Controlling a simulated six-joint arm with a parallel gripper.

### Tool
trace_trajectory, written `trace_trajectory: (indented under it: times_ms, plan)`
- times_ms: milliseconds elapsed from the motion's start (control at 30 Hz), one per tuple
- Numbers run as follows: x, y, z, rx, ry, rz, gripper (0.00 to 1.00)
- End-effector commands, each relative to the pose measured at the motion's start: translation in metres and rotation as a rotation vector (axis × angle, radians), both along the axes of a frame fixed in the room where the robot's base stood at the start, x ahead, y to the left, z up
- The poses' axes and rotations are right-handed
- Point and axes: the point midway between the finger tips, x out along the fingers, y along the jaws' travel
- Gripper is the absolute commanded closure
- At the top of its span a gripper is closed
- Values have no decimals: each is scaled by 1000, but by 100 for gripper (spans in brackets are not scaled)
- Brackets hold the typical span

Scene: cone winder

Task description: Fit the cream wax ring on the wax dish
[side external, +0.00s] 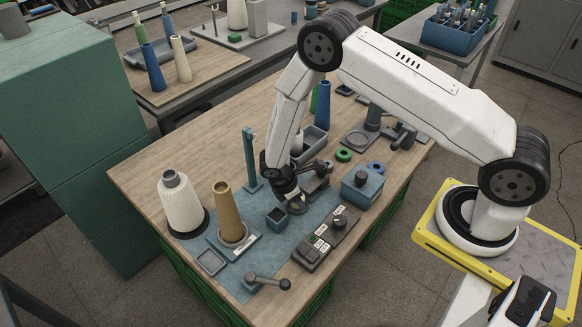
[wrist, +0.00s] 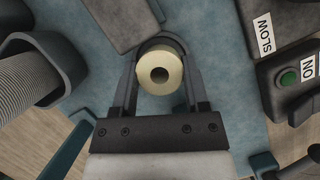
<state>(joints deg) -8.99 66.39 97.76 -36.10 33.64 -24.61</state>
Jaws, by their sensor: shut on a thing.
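The cream wax ring (wrist: 145,84) sits between the two fingers of my gripper (wrist: 161,72) in the wrist view, its dark centre hole facing the camera. My gripper is shut on it. In the side view my gripper (side external: 296,204) points down over the blue-grey mat, and the ring is mostly hidden there. A dark rounded rim (wrist: 163,40) shows just beyond the ring in the wrist view; I cannot tell whether it is the wax dish, nor whether the ring touches it.
The switch box (side external: 325,241) stands close in front of my gripper, the small open box (side external: 277,218) to its left. A brown cone (side external: 226,207) and white yarn cone (side external: 181,204) stand further left. A green ring (side external: 343,155), blue ring (side external: 376,168) and blue box (side external: 362,188) lie right.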

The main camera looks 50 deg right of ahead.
Motion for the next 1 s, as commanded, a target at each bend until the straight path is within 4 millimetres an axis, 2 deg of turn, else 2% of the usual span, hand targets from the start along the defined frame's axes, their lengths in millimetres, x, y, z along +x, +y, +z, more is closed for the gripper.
trace_trajectory:
  times_ms: [1000]
  plan:
    - [0, 0, -8, 0, 0, 0, 97]
